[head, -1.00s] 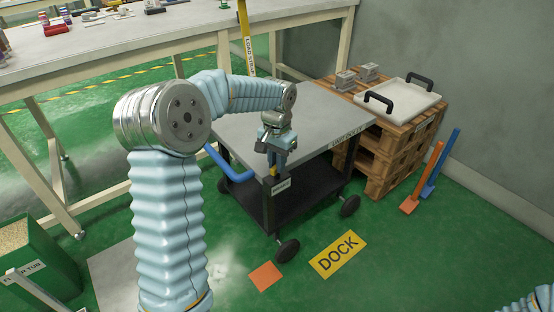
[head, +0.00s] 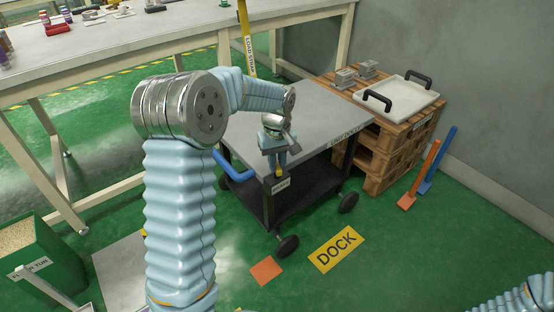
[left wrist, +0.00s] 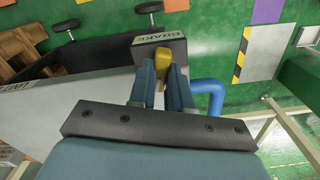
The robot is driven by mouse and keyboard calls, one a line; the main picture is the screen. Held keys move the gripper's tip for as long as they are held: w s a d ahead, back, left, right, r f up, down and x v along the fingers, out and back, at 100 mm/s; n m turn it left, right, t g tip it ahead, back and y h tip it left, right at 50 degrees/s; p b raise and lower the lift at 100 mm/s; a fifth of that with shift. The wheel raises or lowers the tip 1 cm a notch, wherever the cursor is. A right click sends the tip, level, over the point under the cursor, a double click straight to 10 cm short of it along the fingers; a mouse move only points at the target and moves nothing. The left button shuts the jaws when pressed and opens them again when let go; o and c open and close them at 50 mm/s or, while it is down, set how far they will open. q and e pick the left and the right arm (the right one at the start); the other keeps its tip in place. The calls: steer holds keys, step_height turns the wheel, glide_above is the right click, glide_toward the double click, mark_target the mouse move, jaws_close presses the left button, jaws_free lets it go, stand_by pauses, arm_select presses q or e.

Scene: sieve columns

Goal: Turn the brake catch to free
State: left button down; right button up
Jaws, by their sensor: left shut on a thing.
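The brake catch (head: 279,173) is a small yellow lever on a black block labelled BRAKE (left wrist: 160,45), at the near corner of the trolley (head: 305,112). My left gripper (head: 277,163) is above it, pointing down. In the left wrist view, the gripper (left wrist: 163,84) has its two blue fingers on either side of the yellow catch (left wrist: 163,63), shut on it. The fingers hide part of the catch, and I cannot read its exact setting. My right gripper is out of view.
The trolley has a blue handle (head: 233,168) left of the block. A pallet stack (head: 385,150) with a white tray (head: 405,97) stands behind right. A DOCK sign (head: 336,250) and orange square (head: 266,271) mark open green floor. A workbench (head: 150,45) runs along the back.

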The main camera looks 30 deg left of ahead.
arm_select(q)
steer(key=shift+n+p, duration=0.55)
steer(key=shift+n, duration=1.35)
steer(key=c, duration=1.1)
jaws_free()
steer(key=shift+o, duration=0.2)
step_height(320, 180, up, 14)
steer(key=p, duration=0.1)
steer(key=shift+f, duration=0.1)
